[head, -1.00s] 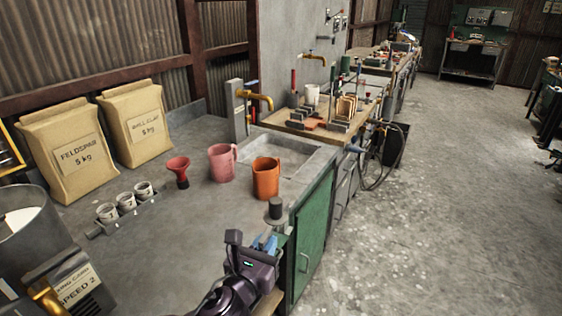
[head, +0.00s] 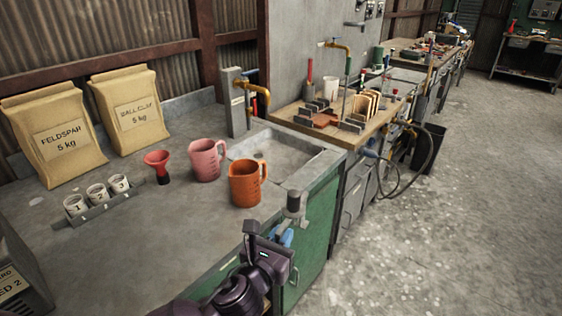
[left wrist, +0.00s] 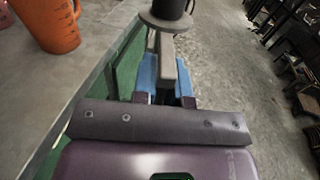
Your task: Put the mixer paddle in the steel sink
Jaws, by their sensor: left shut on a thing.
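My left gripper (head: 283,238) is shut on the mixer paddle (head: 296,203), whose dark cylindrical end and grey collar stand up above the blue fingertips. In the left wrist view the paddle (left wrist: 167,20) shows as a dark cylinder with a round flange, and a grey bar lies between the fingers (left wrist: 167,75). The rest of the paddle is hidden. The gripper is off the front edge of the counter, in front of the green cabinet. The steel sink (head: 322,167) is set in the counter beyond it and looks empty. My right gripper is not in view.
An orange jug (head: 245,184) and a pink jug (head: 206,160) stand beside the sink's left side. A brass tap (head: 262,97) overhangs its back. A wooden bench (head: 290,113) with tools adjoins behind. A red funnel (head: 157,163) and cups (head: 97,194) stand further left.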

